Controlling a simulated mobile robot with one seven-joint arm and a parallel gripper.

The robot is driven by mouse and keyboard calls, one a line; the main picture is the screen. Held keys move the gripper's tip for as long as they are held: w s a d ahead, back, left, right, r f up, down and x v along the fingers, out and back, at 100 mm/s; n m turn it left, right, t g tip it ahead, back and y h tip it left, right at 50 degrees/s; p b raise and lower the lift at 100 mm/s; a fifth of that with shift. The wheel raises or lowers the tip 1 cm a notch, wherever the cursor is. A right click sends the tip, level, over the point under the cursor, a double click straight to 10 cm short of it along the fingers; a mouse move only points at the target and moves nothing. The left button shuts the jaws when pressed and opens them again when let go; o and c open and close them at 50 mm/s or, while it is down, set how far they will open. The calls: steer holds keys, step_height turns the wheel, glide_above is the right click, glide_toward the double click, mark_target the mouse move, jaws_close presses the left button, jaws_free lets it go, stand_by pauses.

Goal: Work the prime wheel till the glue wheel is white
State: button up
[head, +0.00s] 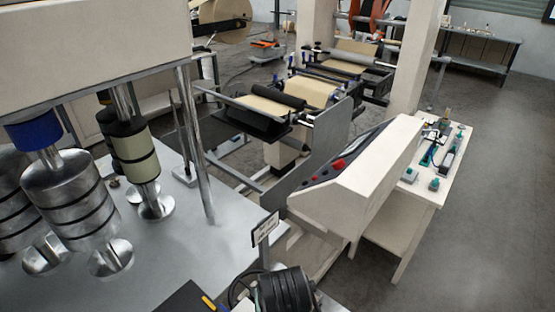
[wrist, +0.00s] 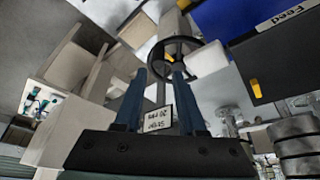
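The prime wheel is a black spoked handwheel (wrist: 176,40), seen ahead of my gripper in the wrist view; in the head view only part of its dark rim (head: 233,290) shows beside my arm. My gripper (wrist: 160,72) is open, its two blue fingers apart, with the tips near the lower rim. I cannot tell whether they touch it. A small sign (head: 265,228) stands by the wheel and shows between the fingers. In the head view, a dark roller with a pale cream middle band (head: 138,160), probably the glue wheel, stands upright on a shaft.
Bare metal rollers (head: 70,200) stand at the left over a grey metal deck (head: 165,250). A slanted cream console (head: 355,180) with red buttons stands to the right, before a white table (head: 425,190) with small items. A box labelled Feed (wrist: 280,50) is at upper right in the wrist view.

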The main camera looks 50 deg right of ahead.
steer(key=x, duration=0.3)
steer(key=p+x, duration=0.1)
steer(key=x, duration=0.5)
steer(key=shift+w+d+f+p, duration=0.25)
steer(key=shift+d+p, duration=0.15)
jaws_close()
stand_by(1.0)
